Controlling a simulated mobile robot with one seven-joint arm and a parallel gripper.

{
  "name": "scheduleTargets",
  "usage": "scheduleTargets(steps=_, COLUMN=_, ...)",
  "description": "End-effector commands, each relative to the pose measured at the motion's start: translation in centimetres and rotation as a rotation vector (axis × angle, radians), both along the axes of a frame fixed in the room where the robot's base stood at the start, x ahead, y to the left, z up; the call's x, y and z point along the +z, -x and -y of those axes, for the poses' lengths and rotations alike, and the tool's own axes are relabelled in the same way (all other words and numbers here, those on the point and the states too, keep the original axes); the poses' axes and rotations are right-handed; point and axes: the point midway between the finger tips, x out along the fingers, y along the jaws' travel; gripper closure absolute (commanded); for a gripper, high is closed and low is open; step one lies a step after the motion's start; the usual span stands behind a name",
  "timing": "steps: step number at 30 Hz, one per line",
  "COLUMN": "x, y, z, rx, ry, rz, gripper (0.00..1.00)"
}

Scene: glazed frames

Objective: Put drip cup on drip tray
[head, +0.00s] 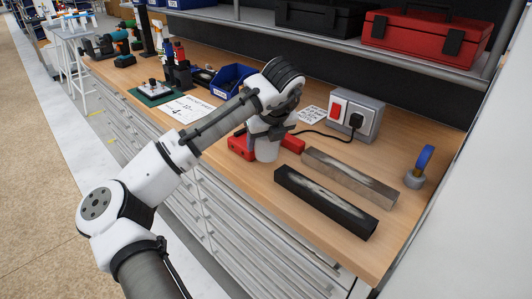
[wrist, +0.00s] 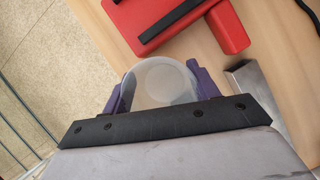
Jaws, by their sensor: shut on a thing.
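A whitish, translucent round cup (head: 266,152) is held in my gripper (head: 268,133) near the front edge of the bench. In the wrist view the cup (wrist: 160,80) sits between the two purple fingers of my gripper (wrist: 162,88), with its round opening facing the camera. I cannot tell whether its base touches the bench. No thing is plainly a drip tray. A long black bar or trough (head: 325,203) and a long grey metal one (head: 350,178) lie to the right of the cup, and either might be it.
A red thing (head: 240,147) with a black strip lies close beside the cup. A grey socket box (head: 356,115) with a black cable stands behind. A blue bin (head: 231,80), papers (head: 187,109) and a green mat (head: 153,94) lie left. A blue-topped item (head: 425,160) stands right.

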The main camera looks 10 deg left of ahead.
Motion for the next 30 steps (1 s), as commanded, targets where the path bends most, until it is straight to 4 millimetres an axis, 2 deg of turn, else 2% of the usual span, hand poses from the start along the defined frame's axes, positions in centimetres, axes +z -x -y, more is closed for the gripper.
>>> scheduleTargets(steps=5, x=-1.3, y=0.0, z=0.0, rx=0.0, ry=0.001, rz=0.0, gripper=0.62)
scheduleTargets(steps=12, x=-4.4, y=0.0, z=0.0, rx=-0.001, ry=0.0, rz=0.0, gripper=0.62)
scheduleTargets(steps=23, x=-4.9, y=0.0, z=0.0, rx=-0.001, ry=0.002, rz=0.001, gripper=0.62)
scheduleTargets(steps=24, x=-4.8, y=0.0, z=0.0, rx=0.0, ry=0.0, rz=0.001, gripper=0.35)
scheduleTargets(steps=28, x=-4.8, y=0.0, z=0.0, rx=0.0, ry=0.0, rz=0.001, gripper=0.19)
scheduleTargets(steps=30, x=-4.8, y=0.0, z=0.0, rx=0.0, ry=0.0, rz=0.001, gripper=0.19)
